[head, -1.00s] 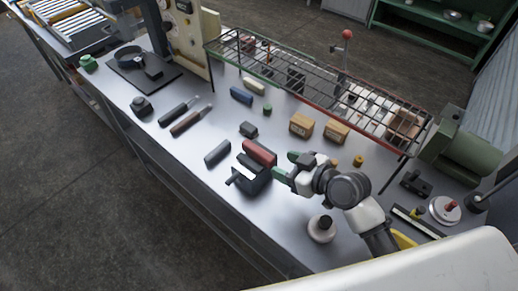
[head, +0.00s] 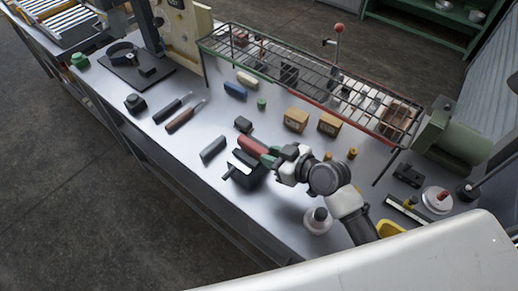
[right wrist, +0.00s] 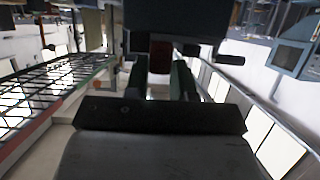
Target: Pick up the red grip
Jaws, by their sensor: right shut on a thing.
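The red grip (head: 251,146) is at the black holder (head: 243,178) near the front edge of the bench, in the middle of the head view. My right gripper (head: 267,155) reaches it from the right and is shut on its near end. In the right wrist view the red grip (right wrist: 160,54) shows between the two green fingers, with the dark holder beyond it. I cannot tell whether the grip still touches the holder. My left gripper is not in view.
A grey-blue bar (head: 214,149) and a small dark block (head: 243,124) lie close to the holder. A white round pot (head: 318,220) stands near my right arm.

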